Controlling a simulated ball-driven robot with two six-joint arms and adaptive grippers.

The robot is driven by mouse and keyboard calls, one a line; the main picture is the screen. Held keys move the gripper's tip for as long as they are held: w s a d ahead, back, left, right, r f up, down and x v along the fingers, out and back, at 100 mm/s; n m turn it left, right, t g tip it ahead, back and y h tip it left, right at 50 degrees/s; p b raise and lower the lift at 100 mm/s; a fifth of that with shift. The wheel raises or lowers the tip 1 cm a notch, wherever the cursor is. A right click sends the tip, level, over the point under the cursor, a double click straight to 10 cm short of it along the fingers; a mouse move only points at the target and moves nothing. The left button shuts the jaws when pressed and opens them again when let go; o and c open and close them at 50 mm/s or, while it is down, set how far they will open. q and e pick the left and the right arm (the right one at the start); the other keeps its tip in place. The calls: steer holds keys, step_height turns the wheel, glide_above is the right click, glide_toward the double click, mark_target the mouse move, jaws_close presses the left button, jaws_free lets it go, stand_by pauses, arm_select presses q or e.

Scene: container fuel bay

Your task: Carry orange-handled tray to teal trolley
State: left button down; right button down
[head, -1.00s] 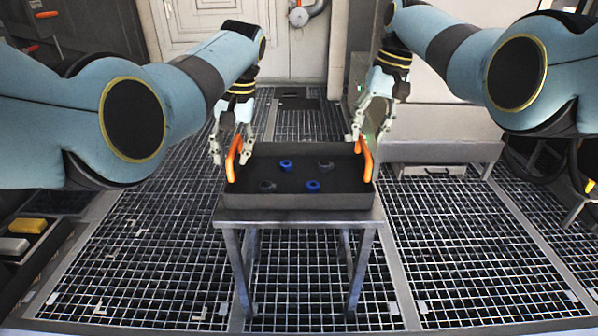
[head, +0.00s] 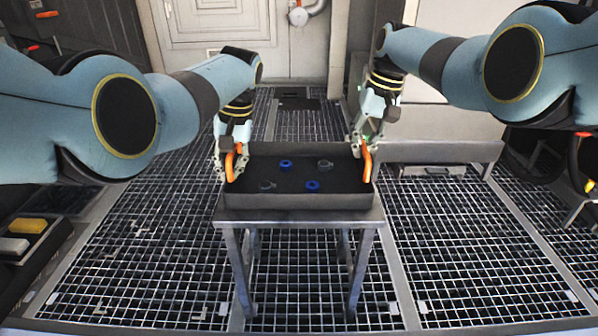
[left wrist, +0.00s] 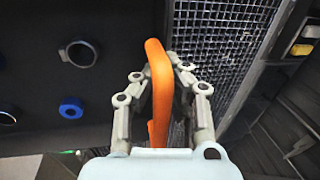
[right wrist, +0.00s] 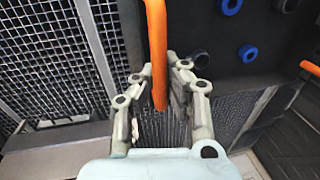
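The dark tray (head: 300,201) sits level on a grey metal table (head: 338,218). It has an upright orange handle at each end, the left handle (head: 231,162) and the right handle (head: 366,162). Several small blue and dark rings lie in it. My left gripper (head: 229,160) is at the left handle; in the left wrist view its open fingers (left wrist: 160,85) straddle the handle. My right gripper (head: 362,142) is at the right handle; in the right wrist view its open fingers (right wrist: 160,85) stand either side of the handle, with gaps. I see no teal trolley.
The floor is metal grating (head: 130,260), clear left and right of the table. A pale bench or cabinet (head: 440,152) stands behind on the right. A bin (head: 25,245) with yellow and white blocks is at the far left. A pale door (head: 215,30) is at the back.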

arm_select(q)
steer(key=shift+a, duration=0.15)
arm_select(e)
steer(key=shift+d, duration=0.15)
stand_by(0.5)
